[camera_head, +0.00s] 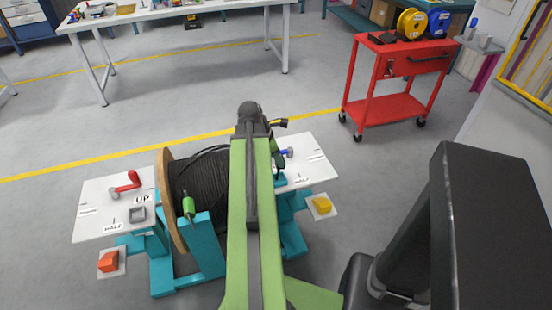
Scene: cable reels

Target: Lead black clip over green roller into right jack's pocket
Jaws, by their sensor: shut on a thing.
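The green roller (188,207) stands at the front of the reel of black cable (200,180). The reel has a wooden flange (168,200) and sits between teal jacks. A strand of cable rises from the reel and passes behind my arm. My gripper (279,123) is at the far end of my green arm, above the right jack's white top (312,158). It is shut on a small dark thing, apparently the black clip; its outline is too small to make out. The right jack's pocket is not visible, with my arm covering part of that top.
The left jack's white top (92,208) carries a red lever (127,182) and a grey square socket (137,214). A blue handle (287,153) is on the right. A red cart (395,75) stands behind right.

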